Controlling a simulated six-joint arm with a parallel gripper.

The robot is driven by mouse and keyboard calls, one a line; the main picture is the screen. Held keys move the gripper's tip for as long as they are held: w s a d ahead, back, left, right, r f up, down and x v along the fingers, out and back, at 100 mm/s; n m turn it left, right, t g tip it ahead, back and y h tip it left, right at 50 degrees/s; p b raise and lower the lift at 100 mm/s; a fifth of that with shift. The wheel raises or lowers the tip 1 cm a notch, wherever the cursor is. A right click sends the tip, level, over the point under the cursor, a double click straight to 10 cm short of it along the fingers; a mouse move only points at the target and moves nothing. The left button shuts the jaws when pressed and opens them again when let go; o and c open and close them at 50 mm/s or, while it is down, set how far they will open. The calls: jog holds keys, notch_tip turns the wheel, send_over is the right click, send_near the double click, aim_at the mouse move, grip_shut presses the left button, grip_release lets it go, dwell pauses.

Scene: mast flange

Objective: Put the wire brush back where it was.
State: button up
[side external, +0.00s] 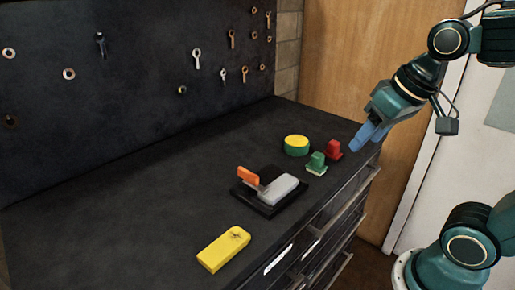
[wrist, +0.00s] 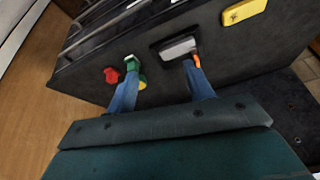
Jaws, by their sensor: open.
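I cannot tell for sure which object is the wire brush. A small green piece with an upright grip and pale base (side external: 316,165) and a similar red piece (side external: 333,149) stand near the bench's right edge. A black tray (side external: 243,194) holds a grey block (side external: 283,188) with an orange upright part (side external: 248,176) beside it. My gripper (side external: 366,138) is open and empty, in the air to the right of the red piece. In the wrist view its blue fingers (wrist: 160,70) stand wide apart, with the green piece (wrist: 131,64) past the left fingertip.
A yellow and green round tub (side external: 296,145) stands behind the green piece. A yellow block with a dark mark (side external: 223,249) lies at the front. Keys and rings hang on the dark back panel (side external: 130,110). The bench top's left part (side external: 120,215) is clear.

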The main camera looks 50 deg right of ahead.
jog(key=shift+s+a+f+n+t, duration=0.15)
jog(key=shift+s+a+f+n, duration=0.2)
jog(key=shift+s, duration=0.25)
jog(key=shift+s+a+f+n+t, duration=0.1)
jog(key=shift+s+a+f+n, duration=0.1)
jog(key=shift+s+n, duration=0.35)
jog(key=shift+s+a+f+n+t, duration=0.15)
jog(key=shift+s+a+f+n, duration=0.15)
jog(key=shift+s, duration=0.35)
